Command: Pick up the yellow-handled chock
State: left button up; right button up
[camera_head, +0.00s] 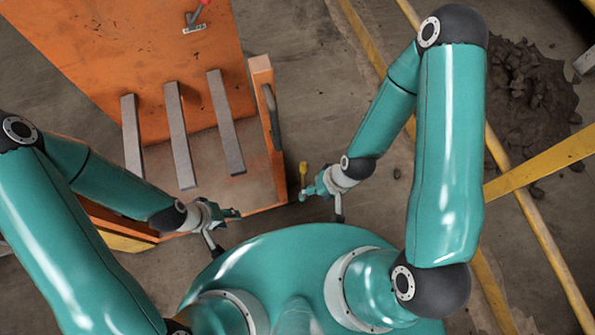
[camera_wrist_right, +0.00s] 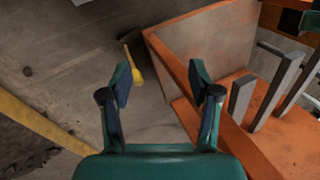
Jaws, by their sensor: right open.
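The yellow handle of the chock (camera_head: 303,170) shows beside the front right corner of the orange cart, just beyond my right gripper (camera_head: 308,191). The chock's body is hard to make out there. My right gripper (camera_wrist_right: 161,82) is open with nothing between its fingers. My left gripper (camera_head: 231,212) is near the cart's front edge, left of my right gripper; its finger spacing is too small to tell.
The orange cart (camera_head: 110,50) carries several grey upright bars (camera_head: 176,135) and a red-handled tool (camera_head: 195,18). Its orange side wall (camera_wrist_right: 190,95) is close to my right fingers. Yellow rails (camera_head: 545,165) and a dark rubble pile (camera_head: 530,90) lie at the right.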

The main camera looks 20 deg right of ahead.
notch_tip(320, 180, down, 23)
jog(key=g+b, duration=0.1)
jog(key=b, duration=2)
notch_tip(320, 180, up, 12)
jog(key=n+h, duration=0.1)
jog(key=h, duration=0.3)
send_over(304, 164)
jog(key=f+b, duration=0.1)
jog(key=f, duration=0.2)
jog(key=f+b, duration=0.1)
jog(key=f, duration=0.3)
jog(key=f+b, duration=0.1)
jog(key=f, duration=0.2)
jog(key=shift+w+a+f, duration=0.15)
jog(key=shift+w+f, duration=0.1)
jog(key=shift+w, duration=0.05)
jog(key=shift+s+f+b, duration=0.15)
jog(key=shift+f+b, duration=1)
jog(key=shift+f, duration=1.5)
jog(key=shift+c, duration=0.2)
grip_shut()
